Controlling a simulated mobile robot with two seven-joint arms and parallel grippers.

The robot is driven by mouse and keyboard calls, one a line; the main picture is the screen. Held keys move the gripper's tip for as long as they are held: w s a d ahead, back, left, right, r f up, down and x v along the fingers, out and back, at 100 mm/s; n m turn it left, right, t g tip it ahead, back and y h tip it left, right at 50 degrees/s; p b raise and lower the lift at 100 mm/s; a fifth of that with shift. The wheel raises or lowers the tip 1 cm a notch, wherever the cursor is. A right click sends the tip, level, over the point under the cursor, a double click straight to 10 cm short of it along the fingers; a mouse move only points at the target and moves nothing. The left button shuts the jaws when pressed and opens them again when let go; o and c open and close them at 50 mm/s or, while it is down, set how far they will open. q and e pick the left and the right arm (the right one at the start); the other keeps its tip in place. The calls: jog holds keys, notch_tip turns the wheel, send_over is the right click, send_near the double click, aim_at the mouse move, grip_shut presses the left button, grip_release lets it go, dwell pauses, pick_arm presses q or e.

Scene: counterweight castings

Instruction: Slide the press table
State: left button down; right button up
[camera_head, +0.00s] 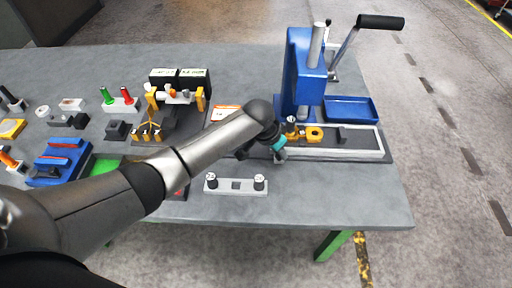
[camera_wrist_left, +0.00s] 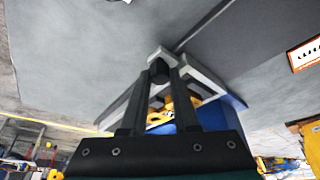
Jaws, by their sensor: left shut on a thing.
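The blue arbor press (camera_head: 302,80) stands at the right end of the workbench, its lever up. At its foot is the press table (camera_head: 350,156), a long light-grey frame with a dark bed, and yellow parts (camera_head: 314,134) at its left. My left gripper (camera_head: 275,152) is at the left end of the press table, its fingertips partly hidden by my wrist. In the left wrist view my left gripper (camera_wrist_left: 161,72) is shut on a small dark knob at the end of the light-grey press table (camera_wrist_left: 208,80). My right gripper is out of view.
A grey bar with two knobs (camera_head: 236,185) lies in front of my forearm. A blue tray (camera_head: 350,109) is behind the press table. A yellow fixture (camera_head: 176,97) and several small parts fill the bench's left side. The bench's front right is clear.

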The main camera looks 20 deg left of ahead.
pick_arm(q)
jog(key=d, duration=0.3)
jog(key=shift+w, duration=0.35)
jog(key=shift+d, duration=0.15)
jog(key=shift+d, duration=0.1)
jog(key=c, duration=0.7)
grip_release()
jog(key=shift+o, duration=0.2)
jog(key=shift+r, duration=0.1)
